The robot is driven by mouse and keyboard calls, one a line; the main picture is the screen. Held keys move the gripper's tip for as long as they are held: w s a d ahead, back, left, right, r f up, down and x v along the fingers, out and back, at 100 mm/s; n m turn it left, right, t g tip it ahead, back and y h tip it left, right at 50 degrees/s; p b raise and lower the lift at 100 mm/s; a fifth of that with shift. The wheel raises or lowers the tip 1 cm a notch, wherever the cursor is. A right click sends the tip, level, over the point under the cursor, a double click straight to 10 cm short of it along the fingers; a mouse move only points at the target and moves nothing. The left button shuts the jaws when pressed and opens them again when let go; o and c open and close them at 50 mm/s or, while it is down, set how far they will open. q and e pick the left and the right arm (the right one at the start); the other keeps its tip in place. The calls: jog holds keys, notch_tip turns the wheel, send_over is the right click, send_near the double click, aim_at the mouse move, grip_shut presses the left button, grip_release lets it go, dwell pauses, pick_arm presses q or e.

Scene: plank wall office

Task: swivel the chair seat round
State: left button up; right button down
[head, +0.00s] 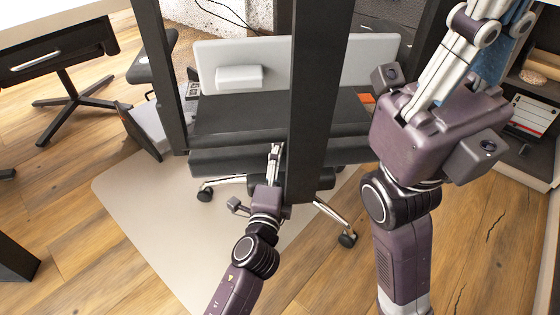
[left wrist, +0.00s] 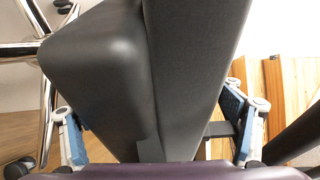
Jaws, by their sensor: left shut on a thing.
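A dark upright hides part of the seat and backrest. My right gripper (head: 500,35) is raised at the upper right, away from the chair; its fingertips are not clearly shown, so its opening cannot be told.
A dark upright post (head: 315,100) stands in front of the chair and another (head: 160,75) to its left. The chair stands on a pale floor mat (head: 140,215). Shelves (head: 535,125) stand at the right.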

pick_arm(q)
jog(key=o, duration=1.5)
jog(key=shift+w+a+r, duration=0.15)
jog(key=shift+a+r, duration=0.15)
jog(key=shift+c, duration=0.2)
jog(key=shift+o, duration=0.7)
jog(key=shift+d+f, duration=0.1)
jog(key=shift+f, duration=0.05)
jog(key=shift+s+f, duration=0.15)
jog(key=shift+s, duration=0.5)
jog(key=v, duration=1.1)
jog(key=shift+w, duration=0.1)
